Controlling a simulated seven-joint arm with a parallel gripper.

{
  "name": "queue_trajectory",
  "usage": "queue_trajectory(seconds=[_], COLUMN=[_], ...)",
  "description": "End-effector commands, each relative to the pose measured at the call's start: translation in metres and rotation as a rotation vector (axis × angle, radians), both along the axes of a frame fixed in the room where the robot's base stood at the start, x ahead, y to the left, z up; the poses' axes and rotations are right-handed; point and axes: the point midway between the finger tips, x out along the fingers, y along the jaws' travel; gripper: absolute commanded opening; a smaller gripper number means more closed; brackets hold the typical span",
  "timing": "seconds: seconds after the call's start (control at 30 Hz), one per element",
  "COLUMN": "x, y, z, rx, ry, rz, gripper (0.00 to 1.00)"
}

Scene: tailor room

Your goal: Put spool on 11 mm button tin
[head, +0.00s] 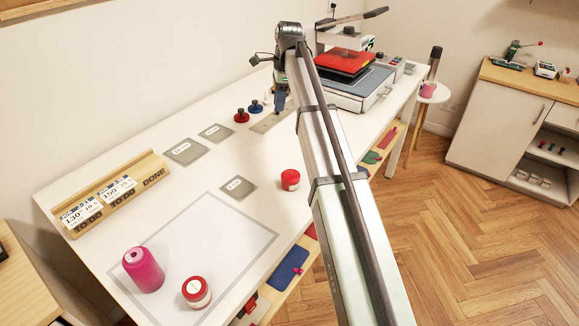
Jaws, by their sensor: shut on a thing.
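A magenta spool (143,270) stands upright on the near left of the white table. A red-lidded tin (196,291) stands to its right. Another red-lidded tin (290,180) stands near the table's right edge. Their labels are too small to read, so I cannot tell which is the 11 mm button tin. My gripper (280,103) points down over the far part of the table, well away from the spool and both tins. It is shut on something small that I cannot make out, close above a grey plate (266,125).
A heat press (347,84) stands at the far end. A wooden card rack (142,184) lines the left side. Grey squares mark the tabletop (225,159).

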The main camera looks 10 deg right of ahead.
Motion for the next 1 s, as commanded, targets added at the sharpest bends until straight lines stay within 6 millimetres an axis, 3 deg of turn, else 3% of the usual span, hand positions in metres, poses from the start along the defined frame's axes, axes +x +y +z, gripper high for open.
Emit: queue_trajectory(seconds=[0.03,0.1,0.3,0.4,0.63,0.83,1.0], x=[-0.032,-0.062,-0.134,-0.158,-0.184,-0.191,-0.191], y=[0.001,0.003,0.003,0.002,0.001,0.001,0.001], z=[0.003,0.008,0.007,0.002,-0.006,-0.015,-0.036], rx=[0.000,0.000,0.000,0.000,0.000,0.000,0.000], ry=[-0.002,-0.002,0.000,0.000,0.000,0.002,0.002], rz=[0.004,0.008,0.017,0.020,0.024,0.028,0.027], gripper=[0.00,0.00,0.00,0.00,0.00,0.00,0.00])
